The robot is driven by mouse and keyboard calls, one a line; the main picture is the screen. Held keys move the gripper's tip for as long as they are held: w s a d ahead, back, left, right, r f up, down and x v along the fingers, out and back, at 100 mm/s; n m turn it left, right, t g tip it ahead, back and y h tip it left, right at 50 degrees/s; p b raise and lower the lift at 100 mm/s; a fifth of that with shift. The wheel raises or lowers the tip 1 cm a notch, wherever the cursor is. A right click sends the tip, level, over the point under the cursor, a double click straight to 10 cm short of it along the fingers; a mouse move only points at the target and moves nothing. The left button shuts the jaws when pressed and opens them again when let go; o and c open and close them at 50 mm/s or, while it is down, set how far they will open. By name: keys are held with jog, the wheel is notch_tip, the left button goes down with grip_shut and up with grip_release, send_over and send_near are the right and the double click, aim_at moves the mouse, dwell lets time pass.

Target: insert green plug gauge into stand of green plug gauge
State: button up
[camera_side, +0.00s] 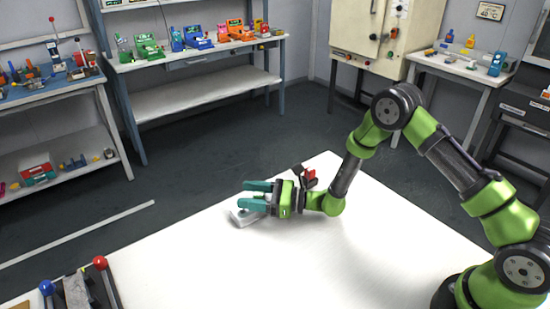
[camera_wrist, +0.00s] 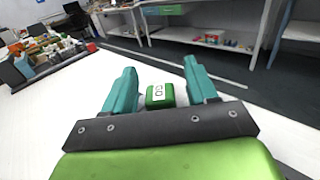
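My gripper (camera_side: 243,194) is low over the white table, with its two teal fingers level and pointing left. It is open, with clear gaps between the fingers in the wrist view (camera_wrist: 160,66). A small green block with a white marked label (camera_wrist: 159,92) shows between the fingers, apart from both. In the side view a pale grey piece (camera_side: 243,217) lies on the table under the fingertips, partly hidden by them. I cannot tell whether either piece is the green plug gauge or its stand.
The white table (camera_side: 205,270) is mostly bare. A fixture with red and blue ball knobs (camera_side: 77,291) stands at the front left. A back shelf bench (camera_side: 200,98) holds several coloured devices, including a green one (camera_side: 148,46). Another bench stands at the left.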

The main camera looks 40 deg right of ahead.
grip_shut()
jog(key=shift+r, duration=0.15)
jog(key=shift+r, duration=0.25)
jog(key=r, duration=0.3)
jog(key=shift+s+d, duration=0.1)
jog(key=shift+s, duration=0.1)
jog(key=s+d+r, duration=0.1)
jog(key=s+d, duration=0.3)
jog(key=s, duration=1)
jog(key=w+d+r, duration=0.2)
jog(key=w, duration=0.5)
jog(key=w+d+r, duration=0.2)
jog(key=w+d, duration=0.1)
jog(key=w, duration=0.4)
jog(key=shift+w+d, duration=0.2)
jog(key=shift+r, duration=0.1)
